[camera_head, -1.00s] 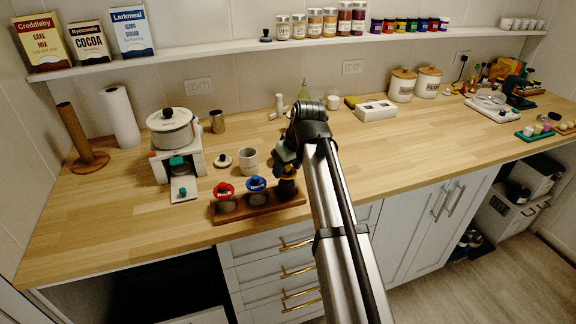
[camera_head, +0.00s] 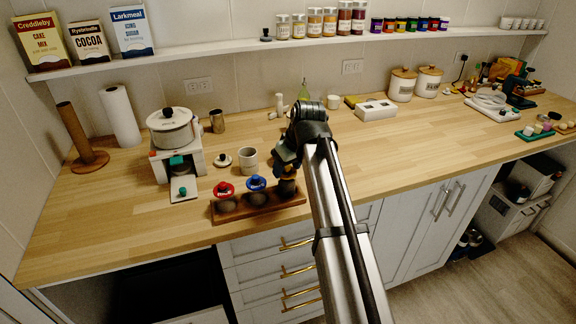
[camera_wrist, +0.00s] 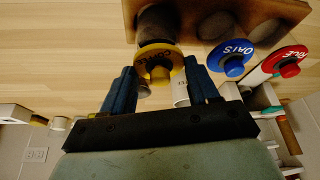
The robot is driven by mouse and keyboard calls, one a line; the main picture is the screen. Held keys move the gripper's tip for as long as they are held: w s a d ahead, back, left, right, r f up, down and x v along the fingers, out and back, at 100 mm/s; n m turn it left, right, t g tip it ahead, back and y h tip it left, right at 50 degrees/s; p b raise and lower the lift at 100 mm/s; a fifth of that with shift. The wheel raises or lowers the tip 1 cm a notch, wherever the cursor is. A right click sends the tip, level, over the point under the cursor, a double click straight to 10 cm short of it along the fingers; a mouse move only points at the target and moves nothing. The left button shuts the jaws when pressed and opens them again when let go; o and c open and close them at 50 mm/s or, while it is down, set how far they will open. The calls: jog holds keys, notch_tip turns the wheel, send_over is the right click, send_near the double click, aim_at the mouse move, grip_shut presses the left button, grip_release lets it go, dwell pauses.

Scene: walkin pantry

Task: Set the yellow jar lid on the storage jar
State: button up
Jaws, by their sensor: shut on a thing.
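The yellow jar lid (camera_wrist: 160,58), a round disc with a raised knob and lettering, is between the two blue fingers of my gripper (camera_wrist: 160,78) in the wrist view. My gripper is shut on it. The storage jar (camera_wrist: 157,22) stands in the wooden rack right by the lid, and the lid covers part of it in this view. I cannot tell whether the lid touches the rim. In the head view my gripper (camera_head: 287,168) is over the right end of the rack, above the dark jar (camera_head: 287,187), and the arm hides most of the lid.
A white appliance (camera_head: 177,160) is at left.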

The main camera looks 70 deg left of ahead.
jog(key=shift+f, duration=0.4)
jog(key=o, duration=1.3)
jog(key=shift+r, duration=0.2)
jog(key=shift+r, duration=3.35)
